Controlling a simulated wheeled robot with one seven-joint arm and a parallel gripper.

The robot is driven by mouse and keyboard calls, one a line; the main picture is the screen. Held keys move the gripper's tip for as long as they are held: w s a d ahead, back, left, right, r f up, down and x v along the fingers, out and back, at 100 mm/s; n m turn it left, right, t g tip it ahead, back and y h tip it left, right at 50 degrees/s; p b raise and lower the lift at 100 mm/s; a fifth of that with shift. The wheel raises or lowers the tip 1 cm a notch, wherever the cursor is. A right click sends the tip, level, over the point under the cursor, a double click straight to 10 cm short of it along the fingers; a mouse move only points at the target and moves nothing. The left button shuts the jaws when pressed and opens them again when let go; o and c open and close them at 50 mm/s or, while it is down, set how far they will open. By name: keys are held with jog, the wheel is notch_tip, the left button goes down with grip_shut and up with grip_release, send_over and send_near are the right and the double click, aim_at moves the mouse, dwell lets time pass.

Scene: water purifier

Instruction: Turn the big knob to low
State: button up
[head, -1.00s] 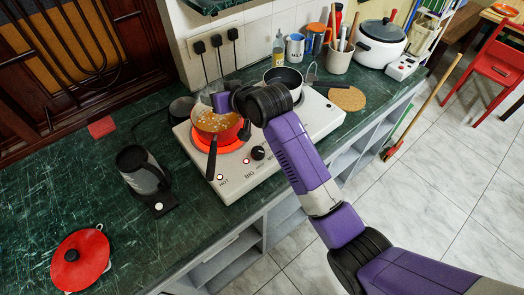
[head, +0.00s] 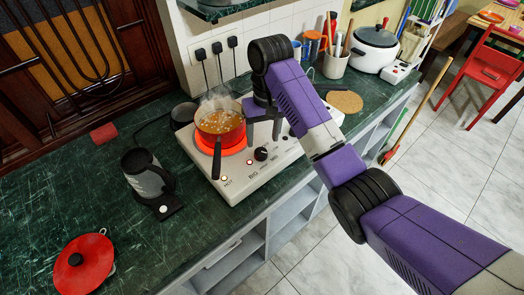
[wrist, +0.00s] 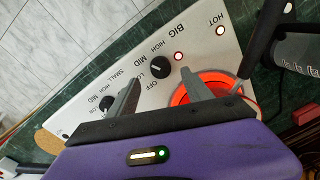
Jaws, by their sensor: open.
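The big knob (head: 261,154) is a black dial on the front panel of the white two-burner stove (head: 236,186). In the wrist view the big knob (wrist: 160,67) has BIG, HIGH, MID, LOW and OFF printed around it; I cannot clearly tell which its mark points at. My gripper (head: 264,132) is open and empty, fingers pointing down beside the red pot, above and behind the knob. In the wrist view my gripper (wrist: 159,77) has its two grey fingers on either side of the knob's line, apart from it.
A red pot (head: 221,128) of steaming food stands on the glowing burner, its dark handle (head: 217,160) reaching forward left of the knob. The small knob (wrist: 107,102) is beside the big one. A kettle (head: 143,172) and red lid (head: 84,262) are left on the counter.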

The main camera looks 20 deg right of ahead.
aim_at(261, 151)
jog(key=f, duration=0.2)
jog(key=f+p, duration=0.1)
jog(key=f, duration=0.2)
jog(key=shift+a+f, duration=0.2)
jog(key=shift+f, duration=0.15)
jog(key=shift+c, duration=0.2)
grip_shut()
jog(key=shift+r+n+p, duration=0.1)
jog(key=shift+n+p, duration=0.2)
jog(key=shift+p, duration=0.05)
jog(key=n+p, duration=0.1)
jog(key=n, duration=0.2)
jog(key=shift+w+n+p, duration=0.1)
jog(key=shift+n+p, duration=0.3)
jog(key=n+p, duration=0.1)
jog(key=n, duration=0.4)
jog(key=shift+w, duration=0.1)
jog(key=shift+n+g, duration=0.3)
